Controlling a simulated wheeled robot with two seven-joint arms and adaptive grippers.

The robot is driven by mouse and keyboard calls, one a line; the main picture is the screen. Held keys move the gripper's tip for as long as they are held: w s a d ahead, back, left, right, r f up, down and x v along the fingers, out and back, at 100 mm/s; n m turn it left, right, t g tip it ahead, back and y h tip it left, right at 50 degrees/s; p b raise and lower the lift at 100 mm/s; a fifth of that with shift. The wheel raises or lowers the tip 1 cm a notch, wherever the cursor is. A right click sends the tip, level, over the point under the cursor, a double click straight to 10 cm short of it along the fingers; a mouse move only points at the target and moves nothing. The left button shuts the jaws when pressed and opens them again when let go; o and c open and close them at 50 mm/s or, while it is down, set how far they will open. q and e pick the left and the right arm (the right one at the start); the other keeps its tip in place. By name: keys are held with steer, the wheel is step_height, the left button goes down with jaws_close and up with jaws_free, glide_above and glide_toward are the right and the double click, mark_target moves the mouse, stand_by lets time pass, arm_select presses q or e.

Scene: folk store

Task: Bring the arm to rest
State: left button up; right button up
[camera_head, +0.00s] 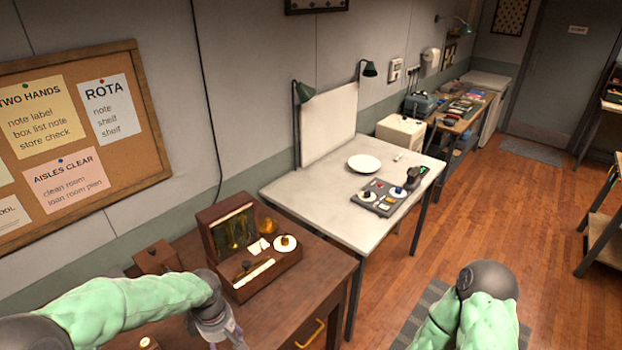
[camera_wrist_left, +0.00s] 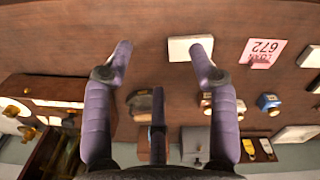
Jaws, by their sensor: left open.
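My left arm comes in from the left in the head view. My left gripper (camera_head: 222,335) is low in the picture, over the front of the dark wooden desk (camera_head: 325,268), and partly cut off by the lower edge. In the left wrist view my left gripper (camera_wrist_left: 161,55) has its purple fingers spread wide, with nothing between them. A white flat block (camera_wrist_left: 190,47) lies on the brown surface beyond the right-hand finger. My right arm (camera_head: 480,310) shows at the bottom right of the head view; its gripper is out of the picture.
An open wooden box (camera_head: 272,278) stands on the desk near my left forearm, with a smaller wooden box (camera_head: 158,258) beside it. A pink tag (camera_wrist_left: 263,52) and small blue items lie right in the wrist view. A white table (camera_head: 310,190) stands beyond.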

arm_select(q)
steer(key=s+d+f+m+h+b, duration=0.1)
steer(key=s+d+f+m+b, duration=0.3)
steer(key=f, duration=0.7)
steer(key=s+d+f+m+h+b, duration=0.1)
steer(key=s+d+f+m+b, duration=0.3)
steer(key=f, duration=0.8)
steer(key=s+d+f+m+h+b, duration=0.1)
steer(key=s+d+f+m+b, duration=0.3)
steer(key=f, duration=0.7)
steer(key=shift+f+m+h+b, duration=0.3)
steer(key=shift+f+m+h, duration=0.1)
steer(key=shift+m, duration=0.1)
arm_select(e)
step_height(320, 180, down, 13)
steer(key=shift+w, duration=0.45)
